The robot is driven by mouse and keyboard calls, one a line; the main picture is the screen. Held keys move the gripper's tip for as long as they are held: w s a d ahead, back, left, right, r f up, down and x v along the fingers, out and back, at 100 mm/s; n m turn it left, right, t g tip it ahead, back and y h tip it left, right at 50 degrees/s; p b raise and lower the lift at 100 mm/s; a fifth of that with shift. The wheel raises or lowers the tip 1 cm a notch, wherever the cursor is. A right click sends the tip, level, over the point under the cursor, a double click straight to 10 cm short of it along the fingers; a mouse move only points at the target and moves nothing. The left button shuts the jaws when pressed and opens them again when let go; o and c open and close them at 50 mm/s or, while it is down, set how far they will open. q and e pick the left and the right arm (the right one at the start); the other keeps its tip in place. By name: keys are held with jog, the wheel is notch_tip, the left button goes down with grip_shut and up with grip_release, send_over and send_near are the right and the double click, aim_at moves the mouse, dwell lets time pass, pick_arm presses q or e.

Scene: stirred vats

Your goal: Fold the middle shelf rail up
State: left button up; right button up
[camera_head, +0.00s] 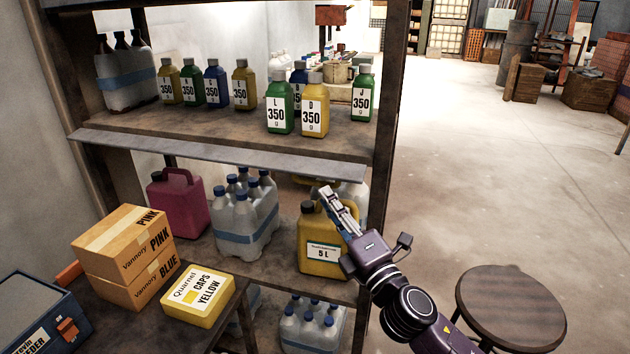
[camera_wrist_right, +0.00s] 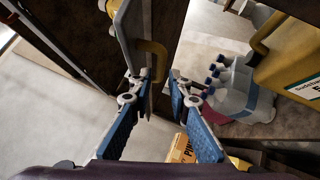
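The long grey shelf rail (camera_head: 220,153) runs along the front edge of the upper visible shelf. It sits at about board level and sticks out in front, with the bottles behind it standing clear. My right gripper (camera_head: 328,192) is just below the rail's right end, in front of the yellow 5 L jug (camera_head: 318,232). In the right wrist view the gripper (camera_wrist_right: 157,78) has its blue-padded fingers apart. A grey edge of the rail (camera_wrist_right: 128,35) reaches down close to the left fingertip; I cannot tell whether they touch. My left gripper is not in view.
Labelled 350 g bottles (camera_head: 280,103) stand on the upper shelf. A magenta jug (camera_head: 179,205) and wrapped bottles (camera_head: 243,218) stand on the shelf below. A dark upright post (camera_head: 388,100) closes the right side.

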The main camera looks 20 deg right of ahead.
aim_at(316, 184)
jog(key=x, duration=0.6)
jog(key=shift+w+r+p, duration=0.1)
jog(key=shift+w+p, duration=0.15)
jog(key=shift+p, duration=0.1)
grip_shut()
